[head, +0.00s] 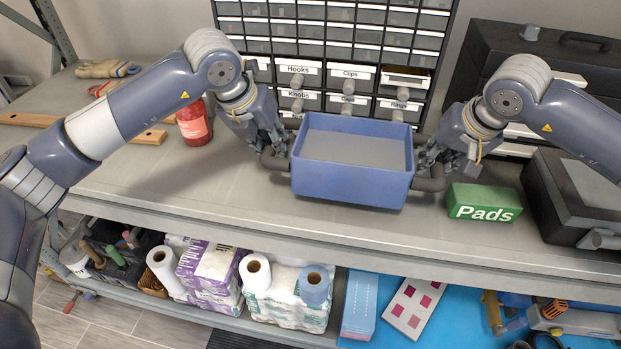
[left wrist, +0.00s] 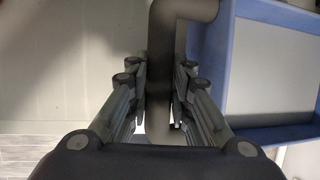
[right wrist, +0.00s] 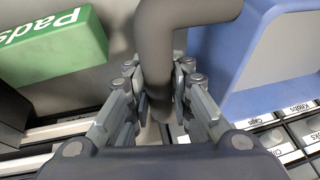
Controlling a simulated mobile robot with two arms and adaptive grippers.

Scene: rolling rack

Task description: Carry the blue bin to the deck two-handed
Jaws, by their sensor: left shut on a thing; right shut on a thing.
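The blue bin (head: 352,185) is in the middle of the head view, upright, over the grey bench top near its front edge. It has a dark bar handle on each side, and its grey inside looks empty. My left gripper (head: 272,146) is shut on the left handle, which also shows between its fingers in the left wrist view (left wrist: 160,60). My right gripper (head: 428,158) is shut on the right handle, seen in the right wrist view (right wrist: 158,50). I cannot tell whether the bin's bottom touches the bench. I cannot identify the deck for certain.
A green Pads box (head: 484,203) stands just right of the right handle, with a black case (head: 575,190) beyond it. A drawer cabinet (head: 345,60) stands behind the bin. A red can (head: 194,124) is left. The lower shelf (head: 190,306) holds paper rolls and packs.

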